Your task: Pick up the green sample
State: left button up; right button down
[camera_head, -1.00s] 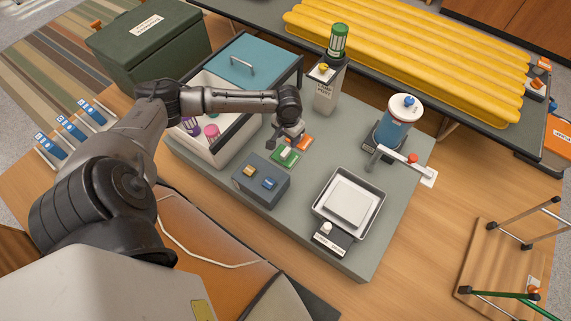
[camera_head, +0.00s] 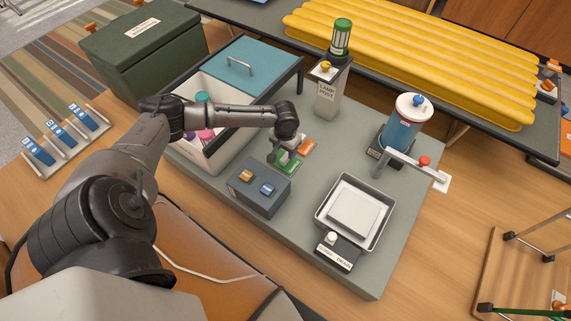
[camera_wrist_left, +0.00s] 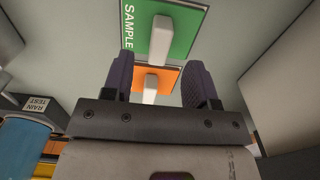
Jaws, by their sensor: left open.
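The green sample (camera_wrist_left: 184,38) is a flat green card with a white raised grip in its middle and the word SAMPLE along one edge. It lies on the grey table; in the head view the green sample (camera_head: 287,166) is partly hidden by my gripper. An orange sample (camera_wrist_left: 160,78) with a similar white grip lies beside it, and this orange sample (camera_head: 306,147) also shows in the head view. My left gripper (camera_head: 284,156) is open and empty above the samples. In the left wrist view its fingers (camera_wrist_left: 160,85) flank the orange sample's grip, with the green one beyond the tips.
A grey box with two switches (camera_head: 259,188) stands close in front of the samples. An open bin with a teal lid (camera_head: 243,62) is on the left. A lamp post (camera_head: 328,90), a blue rain-test tank (camera_head: 402,125) and a metal tray (camera_head: 352,212) stand around.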

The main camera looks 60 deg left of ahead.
aim_at(285, 156)
pick_arm(q)
jog(key=shift+f+b, duration=2.5)
jog(key=shift+f, duration=0.15)
jog(key=shift+r, duration=0.1)
grip_shut()
